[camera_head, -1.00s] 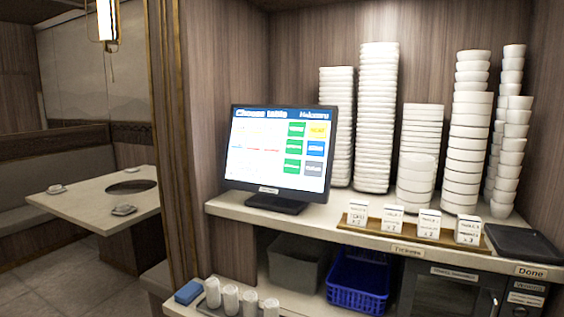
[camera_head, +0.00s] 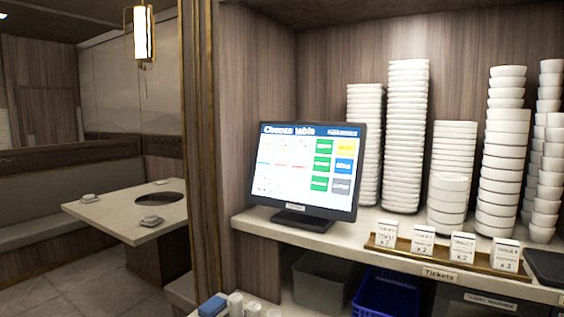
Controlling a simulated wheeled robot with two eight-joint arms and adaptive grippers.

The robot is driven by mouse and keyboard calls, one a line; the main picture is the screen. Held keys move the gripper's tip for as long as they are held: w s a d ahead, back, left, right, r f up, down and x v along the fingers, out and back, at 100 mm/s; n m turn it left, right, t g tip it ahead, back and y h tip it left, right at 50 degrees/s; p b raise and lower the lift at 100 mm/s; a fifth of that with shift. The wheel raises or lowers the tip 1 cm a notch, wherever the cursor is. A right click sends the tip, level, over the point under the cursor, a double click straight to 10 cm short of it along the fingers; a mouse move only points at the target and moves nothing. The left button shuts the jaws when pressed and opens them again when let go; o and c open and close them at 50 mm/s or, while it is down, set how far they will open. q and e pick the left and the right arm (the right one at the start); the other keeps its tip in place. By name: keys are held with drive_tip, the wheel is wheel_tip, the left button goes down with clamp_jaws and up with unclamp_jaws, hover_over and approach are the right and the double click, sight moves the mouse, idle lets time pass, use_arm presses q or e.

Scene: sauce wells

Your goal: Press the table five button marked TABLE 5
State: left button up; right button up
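A touch screen monitor (camera_head: 305,170) stands on the white counter, left of the middle shelf. Its blue header reads something like "Choose table". Below it are pale cells at the left and middle, and green, yellow, blue and grey buttons (camera_head: 322,163) at the right. The labels are too small to read, so I cannot tell which button is marked TABLE 5. Neither of my grippers is in view.
Tall stacks of white bowls (camera_head: 408,135) stand behind and right of the monitor. Ticket cards (camera_head: 423,243) stand in a wooden holder on the counter (camera_head: 340,238). A blue basket (camera_head: 385,297) and a grey bin (camera_head: 320,283) sit below. A dining table (camera_head: 125,222) is at the left.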

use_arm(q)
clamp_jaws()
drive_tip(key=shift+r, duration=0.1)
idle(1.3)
